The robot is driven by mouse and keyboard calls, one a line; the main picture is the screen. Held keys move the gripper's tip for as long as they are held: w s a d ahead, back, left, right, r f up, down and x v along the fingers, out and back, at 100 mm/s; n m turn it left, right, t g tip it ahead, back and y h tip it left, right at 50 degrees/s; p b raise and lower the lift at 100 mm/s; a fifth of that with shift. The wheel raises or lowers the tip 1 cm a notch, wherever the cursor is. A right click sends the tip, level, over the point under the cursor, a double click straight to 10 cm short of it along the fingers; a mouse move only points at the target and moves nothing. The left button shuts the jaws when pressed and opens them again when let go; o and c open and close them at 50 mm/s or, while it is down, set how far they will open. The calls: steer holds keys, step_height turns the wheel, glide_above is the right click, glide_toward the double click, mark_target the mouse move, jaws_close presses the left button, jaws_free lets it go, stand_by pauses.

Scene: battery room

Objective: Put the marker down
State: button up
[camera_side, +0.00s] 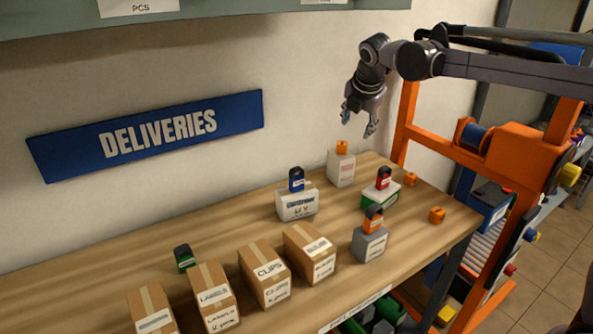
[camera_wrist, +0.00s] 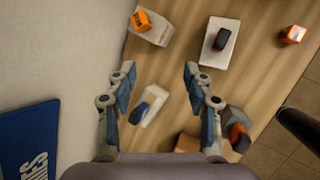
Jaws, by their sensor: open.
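My gripper (camera_side: 358,121) is open and empty, high above the far end of the wooden table. In the wrist view its fingers (camera_wrist: 159,72) are spread with nothing between the tips. Several tag-like blocks could be the marker; I cannot tell which one is meant. A blue one (camera_side: 297,180) sits on a white box (camera_side: 297,206), a red one (camera_side: 383,179) on a white-and-green box (camera_side: 379,198), and an orange-and-black one (camera_side: 374,219) on a grey box (camera_side: 370,244). A green-and-black one (camera_side: 184,259) stands on the table behind the cartons.
An orange cube (camera_side: 342,147) tops a tall white box (camera_side: 341,169). Several brown cartons (camera_side: 265,273) line the front edge. The wall with the blue sign (camera_side: 150,136) bounds the back. An orange frame (camera_side: 440,147) stands right.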

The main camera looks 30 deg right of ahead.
steer(key=s+a+f+m+y, duration=0.1)
steer(key=s+a+f+m, duration=0.1)
steer(key=s+m, duration=0.5)
steer(key=s+a+f+m+t+y, duration=0.1)
steer(key=s+f+m, duration=0.4)
steer(key=s, duration=0.6)
steer(key=s+a+f+m+t+y, duration=0.1)
steer(key=s+a+f+m, duration=0.1)
steer(key=s+m, duration=0.7)
steer(key=shift+s+a+f+y, duration=0.15)
steer(key=shift+a+f+y, duration=0.2)
steer(key=shift+f, duration=0.5)
